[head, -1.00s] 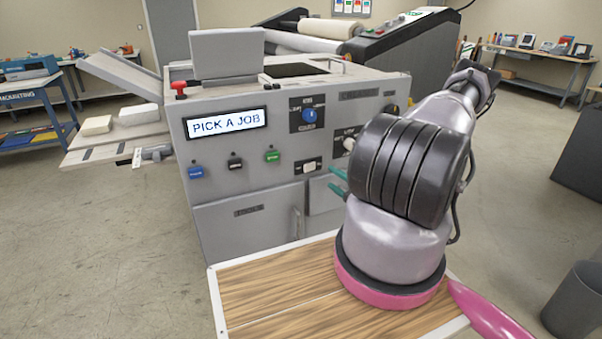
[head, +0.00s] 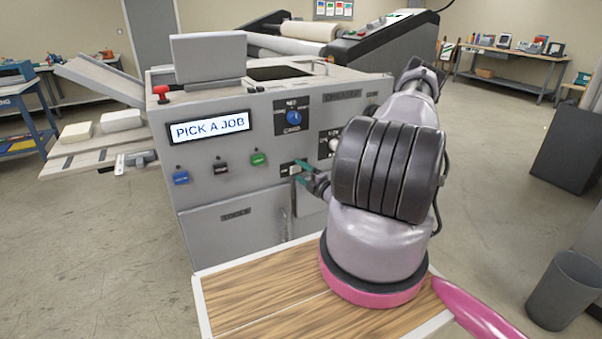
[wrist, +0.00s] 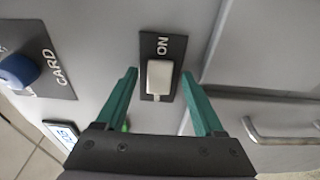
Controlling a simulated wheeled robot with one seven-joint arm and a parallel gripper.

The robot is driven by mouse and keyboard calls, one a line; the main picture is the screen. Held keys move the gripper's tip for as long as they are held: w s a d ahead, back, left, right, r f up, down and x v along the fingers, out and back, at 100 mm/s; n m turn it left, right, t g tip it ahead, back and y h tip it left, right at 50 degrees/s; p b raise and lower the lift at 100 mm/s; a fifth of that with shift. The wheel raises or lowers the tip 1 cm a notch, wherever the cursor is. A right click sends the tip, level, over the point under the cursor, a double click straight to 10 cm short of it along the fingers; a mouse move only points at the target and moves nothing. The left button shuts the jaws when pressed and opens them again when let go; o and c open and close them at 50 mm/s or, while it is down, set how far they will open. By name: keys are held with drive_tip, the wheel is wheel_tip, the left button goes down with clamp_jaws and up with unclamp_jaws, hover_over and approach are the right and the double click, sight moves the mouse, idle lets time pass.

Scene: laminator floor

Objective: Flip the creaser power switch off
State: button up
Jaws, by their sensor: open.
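The power switch is a white rocker on a dark plate, low on the grey creaser's front panel. It shows in the wrist view (wrist: 160,78), with "ON" printed at one end of its plate, and in the head view (head: 294,169), partly crowded by my fingers. My gripper (wrist: 159,75) is open, its two teal fingers on either side of the switch and apart from it in the wrist view. In the head view my gripper (head: 300,172) is right at the switch. Whether a fingertip touches the panel cannot be told. The creaser's display (head: 209,128) reads "PICK A JOB".
Blue (head: 180,177), black (head: 220,165) and green (head: 258,158) buttons sit left of the switch. A blue knob (head: 294,118) and a white knob (head: 334,144) are above it. A drawer handle (wrist: 280,130) is close by the fingers. A grey bin (head: 563,290) stands at right.

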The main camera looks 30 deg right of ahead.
clamp_jaws()
drive_tip(key=shift+a+m+h, duration=0.2)
drive_tip(key=shift+m+h, duration=0.3)
drive_tip(key=shift+h, duration=0.25)
drive_tip(key=shift+a+m+h, duration=0.15)
drive_tip(key=shift+m+h, duration=0.35)
drive_tip(key=shift+h, duration=0.25)
drive_tip(key=shift+s+a+m+h, duration=0.1)
drive_tip(key=shift+m+h, duration=0.8)
drive_tip(key=shift+h, duration=0.6)
unclamp_jaws()
